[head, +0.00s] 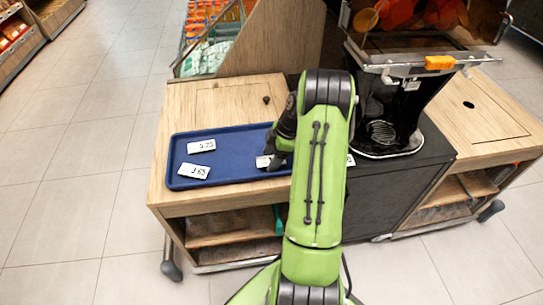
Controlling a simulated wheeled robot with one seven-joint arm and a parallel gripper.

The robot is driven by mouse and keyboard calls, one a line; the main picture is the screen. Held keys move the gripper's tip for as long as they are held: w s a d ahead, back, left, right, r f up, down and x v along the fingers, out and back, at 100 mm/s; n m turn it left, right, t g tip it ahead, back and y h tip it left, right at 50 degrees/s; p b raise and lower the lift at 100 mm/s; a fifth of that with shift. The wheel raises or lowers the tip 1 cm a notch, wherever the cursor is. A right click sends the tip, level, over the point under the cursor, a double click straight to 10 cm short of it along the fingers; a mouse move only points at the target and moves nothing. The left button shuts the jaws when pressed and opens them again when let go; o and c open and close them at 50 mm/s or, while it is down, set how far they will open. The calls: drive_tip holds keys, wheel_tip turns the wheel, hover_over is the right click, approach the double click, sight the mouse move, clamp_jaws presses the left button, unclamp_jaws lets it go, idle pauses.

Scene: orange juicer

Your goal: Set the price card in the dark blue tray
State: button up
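The dark blue tray (225,167) lies on the wooden counter at the left. Two white price cards lie in it, an upper card (201,147) and a lower card (194,170), both with printed figures. A third white card (263,162) shows at the tray's right part, right at the tip of my gripper (273,160). Whether my gripper holds this card or only sits beside it cannot be told. The fingers are dark and mostly hidden by my green arm. Part of another white card (351,160) shows on the dark surface just right of my arm.
A black orange juicer (385,120) stands on the dark cabinet at the right, close to my arm. A wooden produce bin (265,45) with packaged goods rises behind the tray. The wooden counter (222,100) is mostly bare behind the tray.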

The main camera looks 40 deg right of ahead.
drive_tip(key=p+v, duration=0.4)
drive_tip(key=v, duration=0.8)
wheel_tip(320, 180, up, 6)
drive_tip(key=m+h, duration=0.1)
hover_over(267, 165)
drive_tip(key=s+a+r+m+h, duration=0.1)
drive_tip(key=a+r+m, duration=0.2)
drive_tip(key=a+r, duration=0.55)
drive_tip(key=s+a+r+m+t+h, duration=0.1)
drive_tip(key=s+a+r+m, duration=0.2)
drive_tip(key=s+a, duration=0.55)
drive_tip(key=s+a+f+m+t, duration=0.1)
drive_tip(key=s+a+m+t, duration=0.1)
drive_tip(key=s+a+m, duration=0.2)
drive_tip(key=s+a, duration=0.2)
drive_tip(key=s, duration=0.2)
drive_tip(key=shift+s+a+h, duration=0.35)
drive_tip(key=shift+a+h, duration=0.05)
